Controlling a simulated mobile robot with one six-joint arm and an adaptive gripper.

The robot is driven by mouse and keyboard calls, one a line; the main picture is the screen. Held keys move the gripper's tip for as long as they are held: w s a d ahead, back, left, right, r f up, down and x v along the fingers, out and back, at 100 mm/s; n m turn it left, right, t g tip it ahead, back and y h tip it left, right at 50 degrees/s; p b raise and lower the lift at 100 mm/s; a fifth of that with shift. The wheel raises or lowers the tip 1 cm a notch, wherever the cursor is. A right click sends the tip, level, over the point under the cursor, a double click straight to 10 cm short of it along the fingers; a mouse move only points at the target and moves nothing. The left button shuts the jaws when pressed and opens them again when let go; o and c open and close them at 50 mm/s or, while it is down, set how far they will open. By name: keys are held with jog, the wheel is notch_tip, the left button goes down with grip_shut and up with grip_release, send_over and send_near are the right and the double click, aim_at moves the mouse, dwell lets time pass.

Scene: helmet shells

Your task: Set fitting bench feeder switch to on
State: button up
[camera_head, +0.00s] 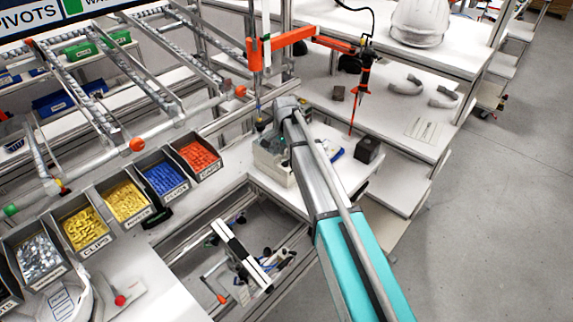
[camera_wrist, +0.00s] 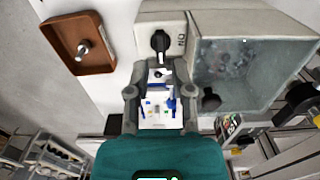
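The feeder switch (camera_wrist: 160,42) is a black rotary knob on the pale front panel (camera_wrist: 147,18) of the feeder, in the wrist view. Its grip bar stands roughly upright in the picture, and a small dark marking is printed to its right. A clear-walled hopper (camera_wrist: 245,72) with grey parts inside is joined to the panel on the right. My gripper (camera_wrist: 159,72) is open and empty, with its fingertips just below the knob in the picture. I cannot tell whether they touch it. In the head view the feeder (camera_head: 268,158) is partly hidden behind my arm.
A brown tray (camera_wrist: 57,28) with a metal post lies left of the feeder. A dark knob (camera_wrist: 211,99) sits by the hopper's lower corner. In the head view, a dark block (camera_head: 367,149) and an orange-armed tool (camera_head: 362,85) are right of my arm. Parts bins (camera_head: 125,200) line the left.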

aim_at(285, 161)
jog(key=shift+f+b, duration=1.6)
jog(key=shift+f, duration=0.35)
jog(key=shift+c, duration=0.3)
